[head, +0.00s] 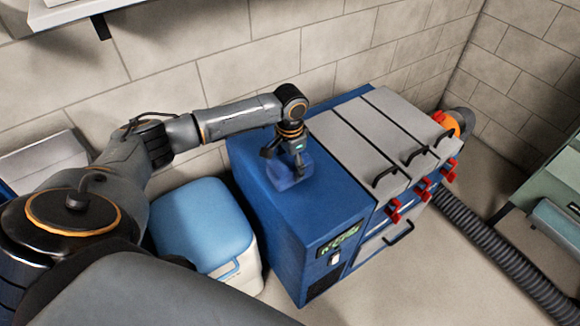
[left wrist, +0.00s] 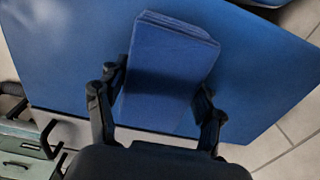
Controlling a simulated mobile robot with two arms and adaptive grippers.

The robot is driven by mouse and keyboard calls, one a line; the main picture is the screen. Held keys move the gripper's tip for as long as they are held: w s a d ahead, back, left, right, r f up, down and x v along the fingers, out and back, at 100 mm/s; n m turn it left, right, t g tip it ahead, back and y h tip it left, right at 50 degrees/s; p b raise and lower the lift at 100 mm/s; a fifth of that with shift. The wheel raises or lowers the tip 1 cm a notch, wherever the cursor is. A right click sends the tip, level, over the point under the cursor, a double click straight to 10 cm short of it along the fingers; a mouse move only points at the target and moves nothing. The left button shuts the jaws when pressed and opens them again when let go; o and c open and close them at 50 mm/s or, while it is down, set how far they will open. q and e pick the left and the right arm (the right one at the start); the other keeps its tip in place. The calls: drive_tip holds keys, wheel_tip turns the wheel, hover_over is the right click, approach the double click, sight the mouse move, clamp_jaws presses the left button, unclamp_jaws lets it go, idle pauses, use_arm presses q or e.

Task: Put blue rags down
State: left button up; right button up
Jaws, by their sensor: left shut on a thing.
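The blue rags (head: 290,172) show as a folded stack at the left end of the blue machine's top (head: 262,200). In the left wrist view the stack of blue rags (left wrist: 168,70) lies between the two fingers, over the blue surface (left wrist: 75,60). My left gripper (head: 290,170) points down and is shut on the rags. Whether the rags touch the top or hang just above it, I cannot tell. My left gripper also shows in the left wrist view (left wrist: 158,115). My right gripper is not in view.
A cooler with a blue lid (head: 203,226) stands left of the machine. Grey panels with black handles (head: 375,130) and red latches (head: 422,190) fill the machine's right part. A ribbed black hose (head: 495,245) runs along the floor at right. A shelf (head: 75,12) hangs above.

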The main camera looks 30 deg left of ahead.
sight(290, 161)
use_arm(q)
drive_tip(key=shift+w+r, duration=0.1)
drive_tip(key=shift+r, duration=0.45)
wheel_tip(290, 161, up, 2)
drive_tip(key=shift+r, duration=0.15)
drive_tip(key=s+d+r+b, duration=0.1)
drive_tip(key=s+d+r, duration=0.6)
drive_tip(key=s, duration=0.5)
wheel_tip(290, 161, up, 3)
drive_tip(key=shift+d+f, duration=0.15)
drive_tip(key=shift+f, duration=0.05)
